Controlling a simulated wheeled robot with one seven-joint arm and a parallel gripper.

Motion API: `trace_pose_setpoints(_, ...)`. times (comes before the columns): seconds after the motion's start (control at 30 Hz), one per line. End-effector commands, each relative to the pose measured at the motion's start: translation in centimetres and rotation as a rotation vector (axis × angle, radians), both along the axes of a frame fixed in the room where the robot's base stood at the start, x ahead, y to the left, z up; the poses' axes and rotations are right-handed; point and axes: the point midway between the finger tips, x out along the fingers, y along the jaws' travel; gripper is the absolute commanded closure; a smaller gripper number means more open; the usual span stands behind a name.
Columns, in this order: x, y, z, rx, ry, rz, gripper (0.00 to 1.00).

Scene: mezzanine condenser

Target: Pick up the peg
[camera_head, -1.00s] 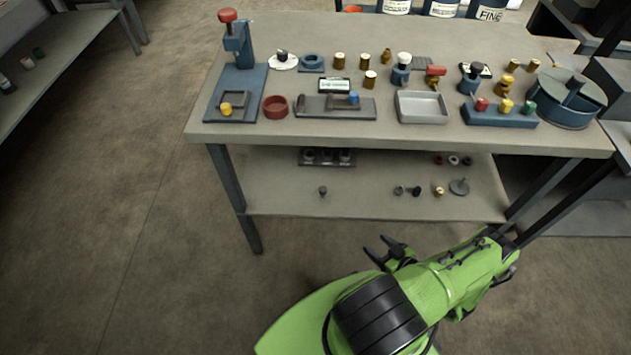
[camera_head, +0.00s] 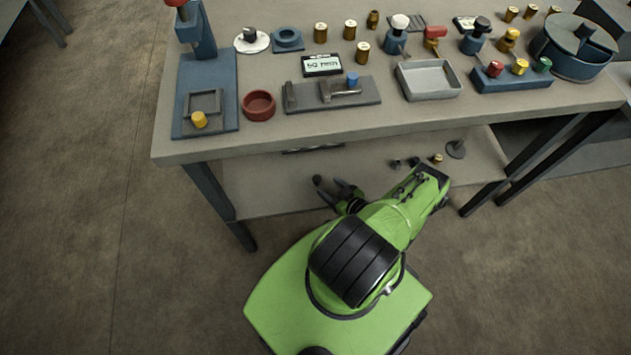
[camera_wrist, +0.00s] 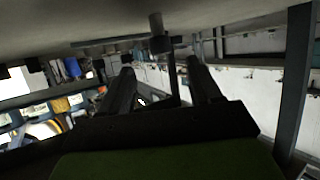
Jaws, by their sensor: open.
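A small dark grey peg-like piece (camera_head: 317,180) stands on the lower shelf, just beyond my gripper's fingertips. I take it as the peg, though other small cylinders are in view. My gripper (camera_head: 335,189) is open and empty, over the lower shelf's front part. In the wrist view the picture looks upside down. My open fingers (camera_wrist: 162,82) show there, and a dark stubby piece (camera_wrist: 158,36), likely the same peg, hangs from the shelf surface between and beyond them. It looks apart from both fingers.
The lower shelf (camera_head: 270,192) lies under the workbench top (camera_head: 250,145), which overhangs it. A table leg (camera_head: 220,205) stands to the left. Small dark and brass pieces (camera_head: 437,159) and a grey disc with a stem (camera_head: 456,149) sit farther right on the shelf.

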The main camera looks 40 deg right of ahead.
Motion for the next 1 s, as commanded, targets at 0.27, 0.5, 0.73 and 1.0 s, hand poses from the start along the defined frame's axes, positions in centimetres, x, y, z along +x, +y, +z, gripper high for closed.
trace_pose_setpoints(0.27,3.8,-0.2,-2.1,-0.001,-0.001,0.003,0.37)
trace_pose_setpoints(0.5,7.2,-0.4,-3.7,-0.001,0.000,0.000,0.37)
trace_pose_setpoints(0.73,7.4,-0.4,-3.5,0.001,0.001,-0.001,0.38)
trace_pose_setpoints(1.0,7.4,-0.4,-3.5,0.001,0.001,-0.001,0.80)
